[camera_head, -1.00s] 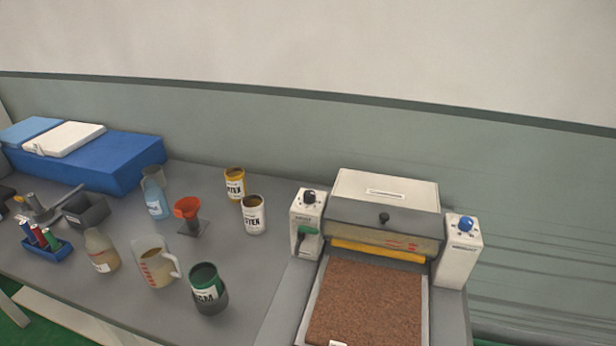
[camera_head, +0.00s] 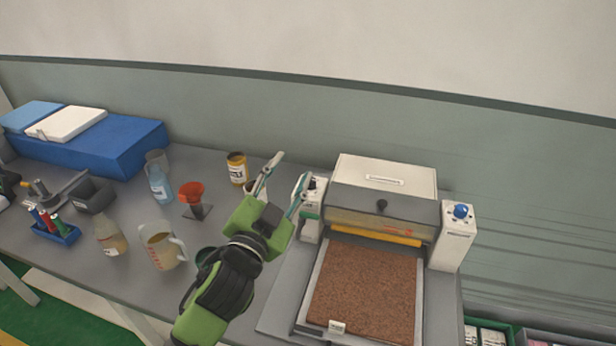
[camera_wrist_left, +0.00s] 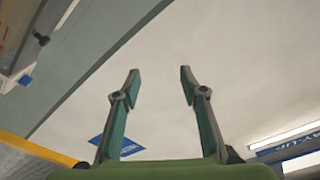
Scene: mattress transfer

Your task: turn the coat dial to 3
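The coating machine (camera_head: 384,185) stands on the right of the bench, with a white post at each side. The left post carries a black dial (camera_head: 312,183), partly covered by my left gripper's finger, and a green handle (camera_head: 309,215). The right post carries a blue dial (camera_head: 461,211). The labels are too small to read, so I cannot tell which dial is the coat dial. My left gripper (camera_head: 292,168) is open and empty, above and just left of the black dial in the picture. Its spread fingers also show in the left wrist view (camera_wrist_left: 160,72). My right gripper is not in view.
A brown mat (camera_head: 366,285) lies on the machine's bed. Above the bench is free room before the wall.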

